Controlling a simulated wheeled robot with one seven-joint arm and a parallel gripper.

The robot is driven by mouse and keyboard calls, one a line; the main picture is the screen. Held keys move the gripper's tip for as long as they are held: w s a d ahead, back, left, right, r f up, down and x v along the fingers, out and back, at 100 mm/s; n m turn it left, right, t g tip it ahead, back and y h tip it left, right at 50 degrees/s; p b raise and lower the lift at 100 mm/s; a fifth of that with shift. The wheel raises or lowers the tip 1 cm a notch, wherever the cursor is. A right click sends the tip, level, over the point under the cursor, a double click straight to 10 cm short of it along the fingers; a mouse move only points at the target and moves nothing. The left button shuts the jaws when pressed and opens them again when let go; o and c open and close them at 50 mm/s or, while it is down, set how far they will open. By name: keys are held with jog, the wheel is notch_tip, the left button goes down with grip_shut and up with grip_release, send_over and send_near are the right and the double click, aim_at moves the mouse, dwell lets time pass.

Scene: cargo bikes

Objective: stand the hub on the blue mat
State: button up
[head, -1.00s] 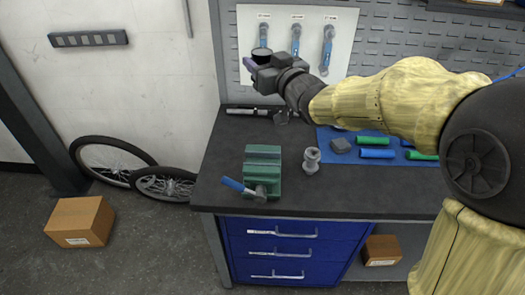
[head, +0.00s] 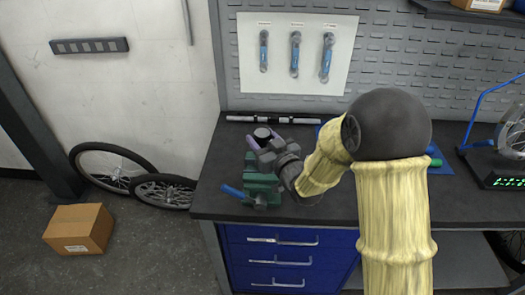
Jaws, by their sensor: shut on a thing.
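The blue mat (head: 443,169) lies on the bench to the right, mostly hidden behind my arm. Only its right end and a small bit near the back show. The silver spool-shaped part seen earlier on the bench is not visible now; my arm covers that area.
The green vise (head: 262,184) with a blue handle stands just below my gripper. A dark bar (head: 287,119) lies along the back of the bench. A green grip end (head: 435,162) shows at the mat.

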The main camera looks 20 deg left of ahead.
jog(key=shift+f, duration=0.1)
notch_tip(320, 180, down, 4)
jog(key=shift+s, duration=0.15)
jog(key=shift+c, duration=1.1)
jog(key=shift+s+d+f, duration=0.15)
jog(key=shift+f, duration=0.15)
grip_shut()
jog(key=o, duration=1.2)
grip_release()
jog(key=shift+f, duration=0.1)
jog(key=shift+o, duration=0.7)
jog(key=shift+w+f, duration=0.1)
jog(key=shift+w, duration=0.25)
jog(key=shift+s+r, duration=0.15)
jog(key=shift+r, duration=0.2)
jog(key=shift+f, duration=0.1)
